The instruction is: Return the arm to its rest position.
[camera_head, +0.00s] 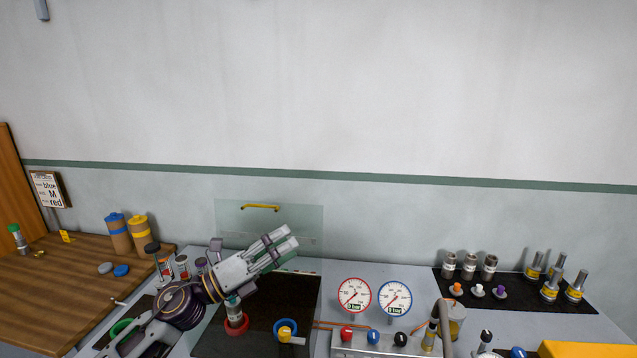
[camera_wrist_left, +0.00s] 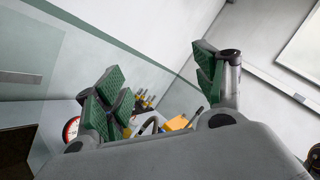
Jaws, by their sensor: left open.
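My left gripper (camera_head: 280,247) reaches in from the lower left in the head view, above the dark mat and in front of the clear panel. Its fingers point up and to the right. It is open and empty; the wrist view shows its two green-padded fingers (camera_wrist_left: 165,95) spread apart with nothing between them. Below my wrist, a grey cylindrical piece (camera_head: 233,308) stands upright in a red ring (camera_head: 236,325) on the dark mat (camera_head: 258,340). My right gripper shows in neither view.
A clear panel with a yellow handle (camera_head: 260,208) stands behind the gripper. Two gauges (camera_head: 354,296) (camera_head: 395,299) stand to its right. A blue ring (camera_head: 285,327) lies on the mat. Metal fittings stand on a black mat (camera_head: 515,294) at the right. A wooden table (camera_head: 60,300) is at left.

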